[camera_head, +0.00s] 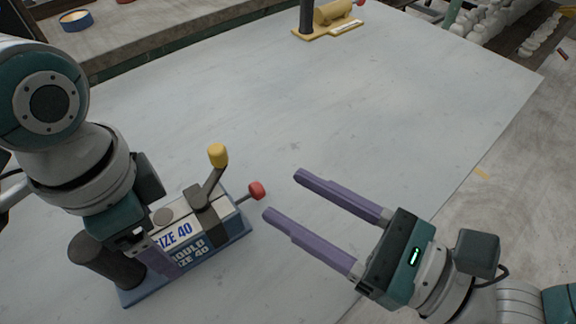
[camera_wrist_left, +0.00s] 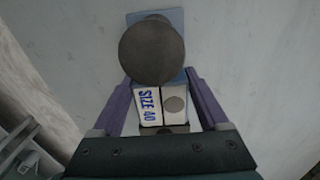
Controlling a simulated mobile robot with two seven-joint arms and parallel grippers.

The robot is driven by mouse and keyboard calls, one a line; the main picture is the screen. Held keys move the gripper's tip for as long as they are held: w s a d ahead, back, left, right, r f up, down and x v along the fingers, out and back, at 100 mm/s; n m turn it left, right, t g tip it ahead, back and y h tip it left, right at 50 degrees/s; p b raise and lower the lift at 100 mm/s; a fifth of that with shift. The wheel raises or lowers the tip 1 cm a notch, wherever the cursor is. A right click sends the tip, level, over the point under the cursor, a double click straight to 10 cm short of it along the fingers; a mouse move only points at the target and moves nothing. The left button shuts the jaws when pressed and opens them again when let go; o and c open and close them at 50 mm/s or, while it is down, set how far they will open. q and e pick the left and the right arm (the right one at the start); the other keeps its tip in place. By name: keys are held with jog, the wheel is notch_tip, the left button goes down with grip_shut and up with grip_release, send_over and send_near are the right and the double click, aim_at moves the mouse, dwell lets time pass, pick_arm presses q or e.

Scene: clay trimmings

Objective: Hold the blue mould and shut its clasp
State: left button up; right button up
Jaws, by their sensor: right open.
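The blue mould (camera_head: 213,246) stands on the pale table at the lower left, with "SIZE 40" lettering on its top and side. A dark round post (camera_head: 106,262) rises at its left end. Its clasp lever (camera_head: 212,184) stands up at a slant and ends in a yellow knob. A red knob (camera_head: 257,190) on a rod sticks out of the right end. My left gripper (camera_wrist_left: 160,88) is shut across the mould's body, one finger along each side. My right gripper (camera_head: 280,193) is open and empty, right of the red knob, its fingers pointing left.
A yellow mould (camera_head: 330,22) with a dark post stands at the far edge of the table. A small round tub (camera_head: 76,20) is on a surface at the back left. White pieces (camera_head: 490,22) lie at the top right. The middle of the table (camera_head: 240,100) is clear.

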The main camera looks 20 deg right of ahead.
pick_arm(q)
jog(key=o, duration=0.4)
jog(key=shift+c, duration=0.2)
